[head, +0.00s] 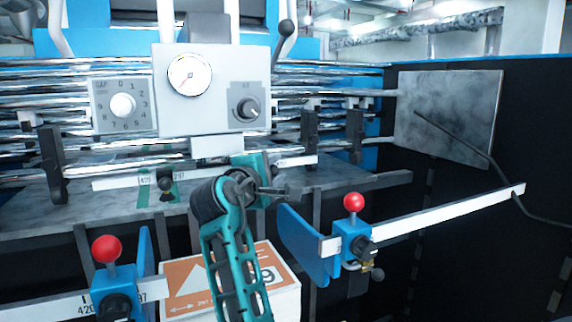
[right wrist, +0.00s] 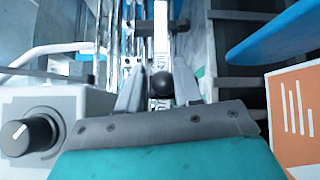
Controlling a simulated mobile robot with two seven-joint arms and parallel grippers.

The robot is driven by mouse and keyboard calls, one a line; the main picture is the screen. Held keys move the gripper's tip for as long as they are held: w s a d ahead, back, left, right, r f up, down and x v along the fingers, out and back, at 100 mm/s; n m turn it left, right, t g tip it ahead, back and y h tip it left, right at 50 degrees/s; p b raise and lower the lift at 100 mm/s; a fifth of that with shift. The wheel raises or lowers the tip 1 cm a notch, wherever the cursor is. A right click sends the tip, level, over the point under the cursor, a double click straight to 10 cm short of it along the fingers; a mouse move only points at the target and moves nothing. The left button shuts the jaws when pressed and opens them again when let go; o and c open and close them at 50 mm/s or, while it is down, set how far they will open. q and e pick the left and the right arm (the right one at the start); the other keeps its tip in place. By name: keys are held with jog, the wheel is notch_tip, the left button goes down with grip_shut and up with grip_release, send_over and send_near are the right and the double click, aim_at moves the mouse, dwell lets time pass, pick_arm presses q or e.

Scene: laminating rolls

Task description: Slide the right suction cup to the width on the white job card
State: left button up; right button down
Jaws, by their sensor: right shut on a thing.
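My right gripper (head: 276,190), on the teal arm, is at the white scale rail (head: 112,184) below the gauge panel. Its fingers point right along the rail. In the right wrist view the gripper (right wrist: 157,78) is shut on a round black knob (right wrist: 162,86), the right suction cup's knob. The cup itself is hidden by the gripper and arm. My left gripper is not in view.
Two blue side guides with red ball knobs (head: 354,202) (head: 106,249) stand in front on a lower scale bar. A white box with an orange label (head: 190,288) sits between them, behind my arm. The panel with the gauge (head: 190,75) is close above the gripper.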

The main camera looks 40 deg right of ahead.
jog(key=shift+f, duration=0.4)
jog(key=c, duration=0.9)
grip_release()
jog(key=shift+r, duration=0.15)
jog(key=shift+c, duration=0.2)
jog(key=b+v, duration=0.1)
jog(key=v, duration=1.2)
